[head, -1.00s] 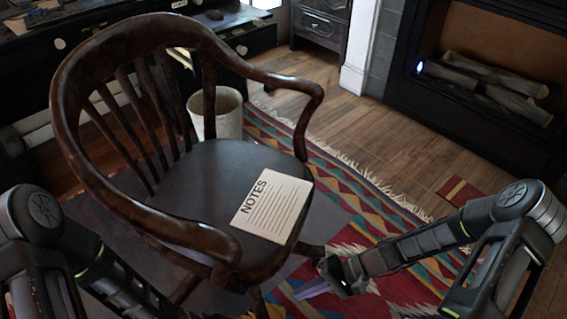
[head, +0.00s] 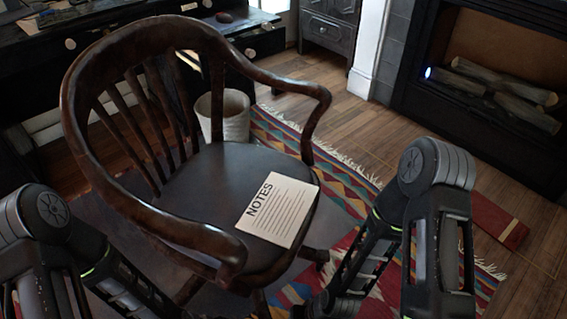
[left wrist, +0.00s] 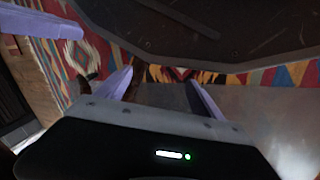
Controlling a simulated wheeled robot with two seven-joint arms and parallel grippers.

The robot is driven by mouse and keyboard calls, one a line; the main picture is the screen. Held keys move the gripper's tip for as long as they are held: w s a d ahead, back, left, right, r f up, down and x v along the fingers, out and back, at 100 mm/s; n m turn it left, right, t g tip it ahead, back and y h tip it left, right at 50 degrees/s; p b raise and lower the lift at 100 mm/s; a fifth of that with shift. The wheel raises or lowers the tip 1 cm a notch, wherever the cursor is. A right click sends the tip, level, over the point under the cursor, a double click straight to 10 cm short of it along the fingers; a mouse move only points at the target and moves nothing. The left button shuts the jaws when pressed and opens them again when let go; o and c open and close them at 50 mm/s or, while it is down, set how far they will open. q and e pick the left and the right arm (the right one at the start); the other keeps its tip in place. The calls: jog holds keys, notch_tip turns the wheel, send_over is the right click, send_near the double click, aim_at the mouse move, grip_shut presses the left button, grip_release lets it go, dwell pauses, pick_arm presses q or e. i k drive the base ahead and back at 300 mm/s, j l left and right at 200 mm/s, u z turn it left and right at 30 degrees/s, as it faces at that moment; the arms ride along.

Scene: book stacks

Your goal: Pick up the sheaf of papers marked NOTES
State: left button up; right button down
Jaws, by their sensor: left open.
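The sheaf of papers marked NOTES (head: 278,211) lies flat on the dark seat of the wooden armchair (head: 205,185), near its front right edge. My left gripper (left wrist: 160,80) is open and empty in the left wrist view, its two pale fingers apart below a dark surface that looks like the chair seat. My right arm comes down to the bottom edge right of the chair. A pale finger-like part (left wrist: 40,24) at upper left of the left wrist view may be my right gripper's.
The chair's curved arms and back surround the seat; its front is open. A patterned rug (head: 345,180) lies beneath. A wastebasket (head: 223,117) stands behind the chair, a desk (head: 150,20) at the back, and a fireplace (head: 490,100) at right.

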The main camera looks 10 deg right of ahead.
aim_at(278, 211)
jog(key=k, duration=0.65)
jog(key=u, duration=1.35)
jog(key=l+u, duration=0.15)
jog(key=u, duration=0.2)
jog(key=k+l, duration=0.2)
jog(key=l, duration=0.2)
jog(key=k+l, duration=0.2)
jog(key=l, duration=0.2)
jog(key=k+l, duration=0.2)
jog(key=l, duration=0.15)
jog(key=k+l, duration=0.2)
jog(key=l, duration=0.2)
jog(key=k+l, duration=0.2)
jog(key=l, duration=0.2)
